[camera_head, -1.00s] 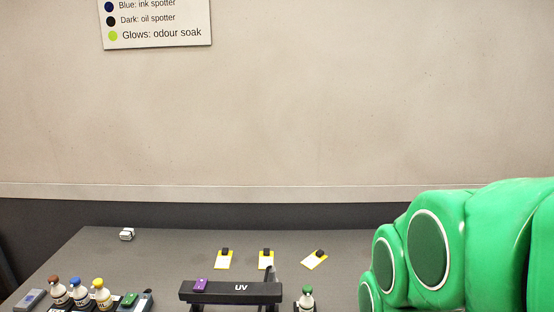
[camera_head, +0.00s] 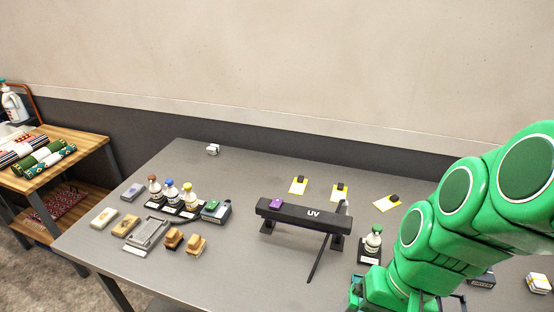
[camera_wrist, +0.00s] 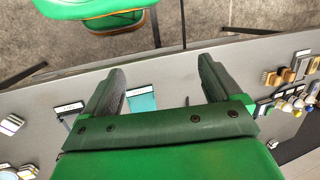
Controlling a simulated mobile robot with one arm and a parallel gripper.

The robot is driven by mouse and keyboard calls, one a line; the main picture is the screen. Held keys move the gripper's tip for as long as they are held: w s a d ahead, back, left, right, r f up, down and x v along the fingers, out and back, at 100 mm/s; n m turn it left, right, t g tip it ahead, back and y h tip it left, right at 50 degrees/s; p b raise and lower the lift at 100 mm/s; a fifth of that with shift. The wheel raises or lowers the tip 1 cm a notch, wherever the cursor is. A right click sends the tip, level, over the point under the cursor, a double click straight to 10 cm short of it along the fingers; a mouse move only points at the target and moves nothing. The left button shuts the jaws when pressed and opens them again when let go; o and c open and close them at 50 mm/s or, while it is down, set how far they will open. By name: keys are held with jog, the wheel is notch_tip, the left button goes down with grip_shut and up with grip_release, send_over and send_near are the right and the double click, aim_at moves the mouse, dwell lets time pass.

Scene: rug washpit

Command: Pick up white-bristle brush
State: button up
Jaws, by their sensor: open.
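Two small wooden brushes stand side by side near the table's front left in the head view, a darker one (camera_head: 172,238) and a lighter tan one (camera_head: 196,246). The lighter one seems to have pale bristles and looks like the white-bristle brush, but its bristles are too small to be sure. Brushes also show at the right of the wrist view, the palest (camera_wrist: 269,77) at the end. My gripper (camera_wrist: 160,82) is open and empty, over the table near its front edge, well to the right of the brushes in the head view. Its fingertips are hidden in the head view.
A grey tray (camera_head: 147,234) and sponge-like blocks (camera_head: 125,226) lie left of the brushes. Capped bottles (camera_head: 190,195) stand behind. A UV lamp (camera_head: 311,213) on legs stands between brushes and arm, with a green-capped bottle (camera_head: 373,241) to its right. Bare tabletop (camera_head: 238,262) lies right of the brushes.

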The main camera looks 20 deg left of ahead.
jog(key=w+a+r+m+g+y, duration=0.1)
jog(key=w+a+y, duration=0.2)
jog(key=a, duration=0.7)
jog(key=w+a+r+g+y, duration=0.1)
jog(key=w+a+y, duration=0.2)
jog(key=a, duration=0.8)
jog(key=m+t+y, duration=0.2)
jog(key=m+y, duration=0.4)
jog(key=m, duration=0.6)
send_over(191, 243)
jog(key=d, duration=0.8)
notch_tip(191, 243, down, 8)
jog(key=a+f+m, duration=0.1)
jog(key=f+m, duration=0.1)
jog(key=f, duration=0.2)
jog(key=w+f+m+t+h, duration=0.1)
jog(key=f, duration=0.3)
jog(key=a+f+m+t, duration=0.1)
jog(key=f+m, duration=0.1)
jog(key=f, duration=0.2)
jog(key=shift+w+a+f+m, duration=0.25)
jog(key=shift+a+f+m, duration=0.05)
jog(key=shift+a, duration=0.05)
jog(key=shift+a+f+h, duration=0.1)
jog(key=shift+f+h, duration=0.2)
jog(key=shift+f, duration=0.05)
jog(key=shift+w+x, duration=0.2)
jog(key=shift+x, duration=3.55)
